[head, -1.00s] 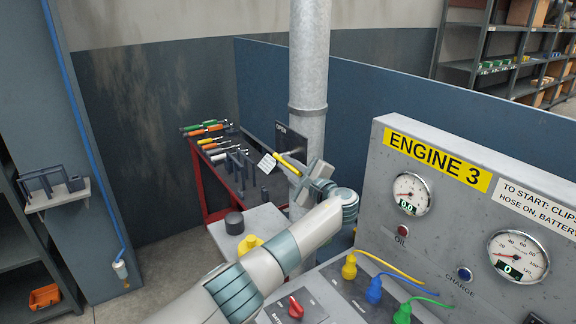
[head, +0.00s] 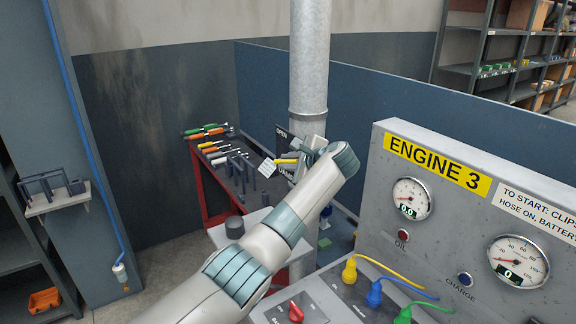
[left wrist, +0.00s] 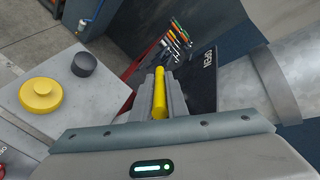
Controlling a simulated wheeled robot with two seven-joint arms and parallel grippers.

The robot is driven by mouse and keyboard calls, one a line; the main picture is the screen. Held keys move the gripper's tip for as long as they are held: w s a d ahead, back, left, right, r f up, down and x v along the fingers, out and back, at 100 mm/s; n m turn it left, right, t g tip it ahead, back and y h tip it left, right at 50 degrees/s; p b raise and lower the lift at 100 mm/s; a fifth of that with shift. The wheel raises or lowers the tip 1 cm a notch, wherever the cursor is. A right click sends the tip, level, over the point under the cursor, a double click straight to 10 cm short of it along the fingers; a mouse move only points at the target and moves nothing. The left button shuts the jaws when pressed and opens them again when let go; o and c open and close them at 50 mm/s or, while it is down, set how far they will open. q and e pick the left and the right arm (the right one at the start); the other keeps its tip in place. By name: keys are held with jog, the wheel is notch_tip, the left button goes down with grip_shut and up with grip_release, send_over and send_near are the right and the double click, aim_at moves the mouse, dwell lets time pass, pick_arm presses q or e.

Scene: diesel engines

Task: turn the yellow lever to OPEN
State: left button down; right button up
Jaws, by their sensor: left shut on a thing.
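The yellow lever (head: 287,161) sits at the grey upright pipe (head: 309,60), in front of a dark plate (head: 281,136) marked OPEN at its top. In the head view it lies nearly level, its free end to the left. A white tag (head: 267,168) hangs by that end. My left gripper (head: 306,154) is shut on the lever from the right. The left wrist view shows the lever (left wrist: 159,84) between the two fingers (left wrist: 160,101), with the OPEN plate (left wrist: 207,75) just right of them. My right gripper is not in view.
The ENGINE 3 panel (head: 440,168), with gauges and coloured plugs, stands at the right. A red tool bench (head: 204,186) stands behind the lever. A yellow knob (left wrist: 41,95) and a black knob (left wrist: 84,64) sit on a grey top. A blue partition (head: 400,95) runs behind the pipe.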

pick_arm(q)
jog(key=shift+w+a+r+g+h, duration=0.2)
jog(key=shift+r+g+h, duration=0.3)
jog(key=shift+g, duration=0.4)
jog(key=shift+f, duration=0.1)
jog(key=c, duration=1.7)
grip_release()
jog(key=shift+c, duration=0.2)
jog(key=shift+d, duration=0.1)
jog(key=shift+s+d+r+b, duration=0.3)
jog(key=shift+s+r+b, duration=0.05)
jog(key=shift+s+b, duration=0.15)
jog(key=b+v, duration=0.7)
jog(key=v, duration=0.9)
